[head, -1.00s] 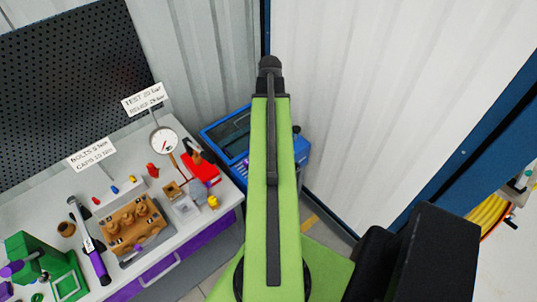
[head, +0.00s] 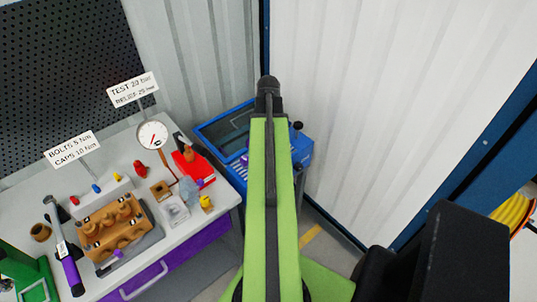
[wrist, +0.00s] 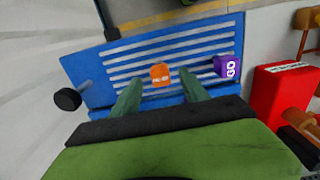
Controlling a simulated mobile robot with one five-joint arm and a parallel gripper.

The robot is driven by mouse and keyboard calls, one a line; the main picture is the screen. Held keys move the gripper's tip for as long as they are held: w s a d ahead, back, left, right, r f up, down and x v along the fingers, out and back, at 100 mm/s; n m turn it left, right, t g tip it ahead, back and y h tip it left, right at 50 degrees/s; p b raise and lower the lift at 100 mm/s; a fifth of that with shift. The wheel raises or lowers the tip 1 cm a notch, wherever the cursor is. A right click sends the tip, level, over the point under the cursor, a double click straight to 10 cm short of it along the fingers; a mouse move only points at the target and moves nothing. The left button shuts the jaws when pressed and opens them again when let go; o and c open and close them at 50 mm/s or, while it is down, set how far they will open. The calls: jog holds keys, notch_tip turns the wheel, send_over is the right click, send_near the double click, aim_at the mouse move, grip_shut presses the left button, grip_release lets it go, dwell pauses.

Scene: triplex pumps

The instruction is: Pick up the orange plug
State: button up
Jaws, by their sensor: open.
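The orange plug (wrist: 160,73) shows in the wrist view, a small orange piece with unreadable light lettering. It appears over the slatted blue surface (wrist: 118,72), between and just beyond the tips of my open gripper (wrist: 160,88). The fingers look apart from it, and no object is held. In the head view my green arm covers the middle and I cannot make out the plug or the fingers.
A purple block marked GO (wrist: 228,66) sits right of the plug, and a red box (wrist: 285,90) farther right. The head view shows a blue unit (head: 225,130) beside the workbench (head: 190,232), which holds a pump block (head: 110,225) and a gauge (head: 152,135).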

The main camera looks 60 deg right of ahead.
notch_tip(320, 180, down, 3)
jog(key=shift+f+b, duration=0.2)
jog(key=shift+b, duration=0.8)
jog(key=shift+r, duration=0.15)
jog(key=shift+c, duration=0.3)
grip_shut()
